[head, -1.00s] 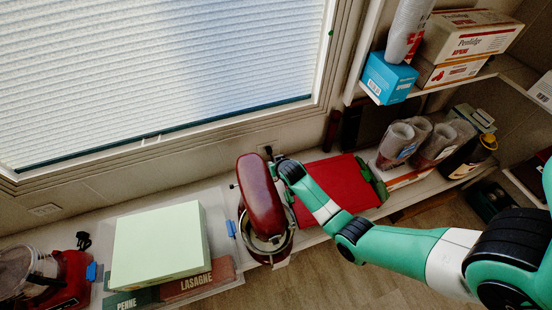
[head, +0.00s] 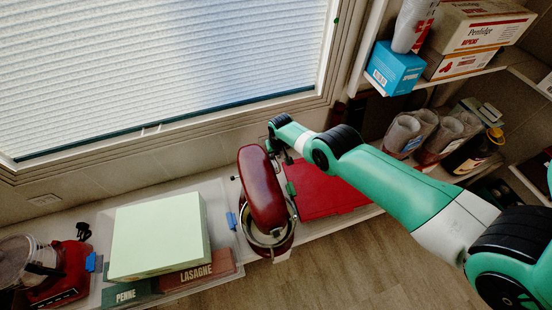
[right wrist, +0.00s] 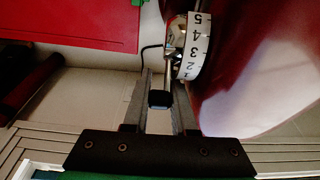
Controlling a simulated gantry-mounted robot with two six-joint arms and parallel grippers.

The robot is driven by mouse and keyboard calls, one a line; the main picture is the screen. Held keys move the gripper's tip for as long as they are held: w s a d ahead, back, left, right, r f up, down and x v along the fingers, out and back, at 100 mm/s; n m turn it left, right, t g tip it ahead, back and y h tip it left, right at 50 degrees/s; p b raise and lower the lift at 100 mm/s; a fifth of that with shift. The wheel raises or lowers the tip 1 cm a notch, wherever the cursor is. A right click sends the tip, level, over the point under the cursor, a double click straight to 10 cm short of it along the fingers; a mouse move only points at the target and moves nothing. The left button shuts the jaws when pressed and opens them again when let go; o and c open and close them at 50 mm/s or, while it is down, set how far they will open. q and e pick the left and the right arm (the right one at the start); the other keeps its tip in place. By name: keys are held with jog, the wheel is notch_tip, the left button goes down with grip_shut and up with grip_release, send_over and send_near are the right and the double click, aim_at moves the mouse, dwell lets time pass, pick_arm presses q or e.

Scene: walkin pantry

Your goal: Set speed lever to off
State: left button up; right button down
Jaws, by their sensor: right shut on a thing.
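A red stand mixer (head: 262,190) with a metal bowl (head: 268,238) stands on the counter. In the right wrist view, its white speed dial (right wrist: 197,45) shows the numbers 5 to 2. The thin metal speed lever (right wrist: 168,72) ends in a black knob and sits by the low-number end of the dial; its exact setting is unclear. My right gripper (right wrist: 160,88) is shut on the lever, with the knob between its fingers. In the head view, my right gripper (head: 286,157) is beside the mixer's upper end, and the lever is hidden. My left gripper is out of view.
A red board (head: 325,190) lies right of the mixer. Bagged goods (head: 405,132) are at the right. A window (head: 160,70) is behind.

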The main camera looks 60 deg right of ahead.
jog(key=shift+r, duration=0.1)
dwell(0.3)
jog(key=c, duration=1)
grip_release()
jog(key=p+v, duration=1.1)
jog(key=p, duration=0.4)
jog(key=shift+r+p, duration=0.3)
jog(key=shift+r, duration=0.05)
